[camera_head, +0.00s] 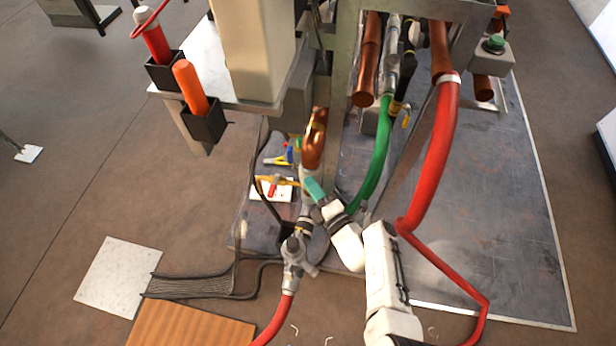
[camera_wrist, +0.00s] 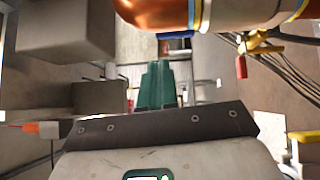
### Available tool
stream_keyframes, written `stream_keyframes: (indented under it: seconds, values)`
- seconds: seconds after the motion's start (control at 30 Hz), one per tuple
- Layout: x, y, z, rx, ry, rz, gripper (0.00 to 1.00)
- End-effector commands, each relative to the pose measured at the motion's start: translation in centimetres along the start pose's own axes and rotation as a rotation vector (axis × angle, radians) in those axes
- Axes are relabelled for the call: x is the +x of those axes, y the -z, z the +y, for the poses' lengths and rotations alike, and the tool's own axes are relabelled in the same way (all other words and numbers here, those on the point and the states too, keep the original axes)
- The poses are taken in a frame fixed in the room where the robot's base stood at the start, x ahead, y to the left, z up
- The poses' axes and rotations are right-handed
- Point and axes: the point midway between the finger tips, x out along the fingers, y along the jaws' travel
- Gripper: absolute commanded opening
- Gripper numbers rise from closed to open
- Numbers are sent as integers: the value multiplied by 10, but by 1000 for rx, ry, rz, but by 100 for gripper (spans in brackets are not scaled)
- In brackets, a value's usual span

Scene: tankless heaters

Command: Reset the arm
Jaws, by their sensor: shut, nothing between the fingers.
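My white arm reaches up from the bottom right of centre in the head view. My gripper (camera_head: 313,187), with green fingers, is at its far end among the pipes, close to the grey pipe fitting (camera_head: 305,205). In the wrist view my gripper (camera_wrist: 155,82) has its two green fingers together, with nothing seen between them. A copper pipe (camera_wrist: 155,12) runs across the top of that view, beyond the fingers. It also shows in the head view as a copper bend (camera_head: 314,140) above my gripper. Whether the fingers touch any pipe cannot be told.
A valve (camera_head: 293,248) with a red hose stands to the left. A yellow-handled valve (camera_wrist: 262,42) with a red tag is at the wrist view's upper right. Grey boxes (camera_wrist: 65,35) are left.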

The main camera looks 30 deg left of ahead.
Motion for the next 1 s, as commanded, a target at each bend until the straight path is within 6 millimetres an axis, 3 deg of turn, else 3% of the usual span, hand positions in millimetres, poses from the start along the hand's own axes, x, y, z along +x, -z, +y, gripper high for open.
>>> stream_keyframes:
  seconds: [0.77, 0.87, 1.0]
  values:
    - [-7, -1, -1, -22, 2, 6, 0]
    - [-22, -4, -5, -158, 10, 43, 0]
    - [-69, -8, -17, -583, 32, 178, 0]
